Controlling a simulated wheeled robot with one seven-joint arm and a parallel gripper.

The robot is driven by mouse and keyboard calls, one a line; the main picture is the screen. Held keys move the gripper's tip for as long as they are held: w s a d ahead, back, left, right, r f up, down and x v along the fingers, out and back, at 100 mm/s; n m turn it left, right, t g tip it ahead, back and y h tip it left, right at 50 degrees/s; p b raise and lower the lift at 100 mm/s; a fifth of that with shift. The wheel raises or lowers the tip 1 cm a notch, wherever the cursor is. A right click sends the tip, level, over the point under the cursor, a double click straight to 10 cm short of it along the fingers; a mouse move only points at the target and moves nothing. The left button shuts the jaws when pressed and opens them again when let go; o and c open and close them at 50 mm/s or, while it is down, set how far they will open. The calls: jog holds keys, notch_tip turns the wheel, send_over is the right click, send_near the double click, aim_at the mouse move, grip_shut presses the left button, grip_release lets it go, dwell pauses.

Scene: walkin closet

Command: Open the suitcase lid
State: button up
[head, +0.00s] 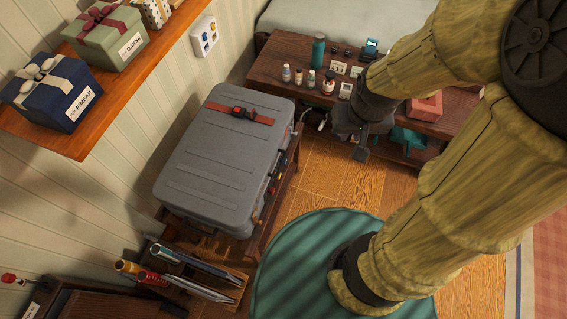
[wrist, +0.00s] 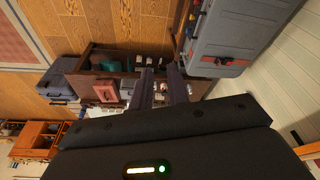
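The grey suitcase (head: 215,155) lies flat on a wooden stand, with its lid shut. A red strap (head: 240,111) with a dark buckle lies across the lid. Latches and a handle show along its right side, partly in shadow. In the wrist view the suitcase (wrist: 232,35) is at the upper right, beside the fingers and apart from them. My gripper (head: 358,143) is to the right of the suitcase in the head view, in front of the low wooden table. In the wrist view my gripper (wrist: 160,84) shows two dark fingers with an empty gap between them.
The low table (head: 275,68) carries a teal bottle (head: 318,50) and several small items. A shelf (head: 88,140) with gift boxes overhangs the left side. A wooden rack (head: 225,282) stands below the suitcase. Wooden floor (head: 318,175) and a green rug (head: 300,265) lie right of it.

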aim_at(282, 163)
jog(key=w+d+f+t+y+b, duration=0.1)
jog(key=w+f+t+b, duration=0.1)
jog(key=w+f+b, duration=0.65)
jog(key=w+d+f+t+y+b, duration=0.15)
jog(key=w+f+b, duration=0.4)
jog(key=f, duration=0.65)
jog(key=w+d+f+t+y+b, duration=0.1)
jog(key=w+f+t+y+b, duration=0.1)
jog(key=w+f+b, duration=0.55)
jog(key=a+f+m+y+b, duration=0.25)
jog(key=f+y+b, duration=0.4)
jog(key=f, duration=0.95)
jog(key=s+f+m+g+y+b, duration=0.1)
jog(key=s+f+y+b, duration=0.7)
jog(key=f+b, duration=0.1)
jog(key=shift+a+f, duration=0.25)
jog(key=shift+m, duration=0.25)
jog(key=x, duration=1.7)
jog(key=shift+a, duration=0.2)
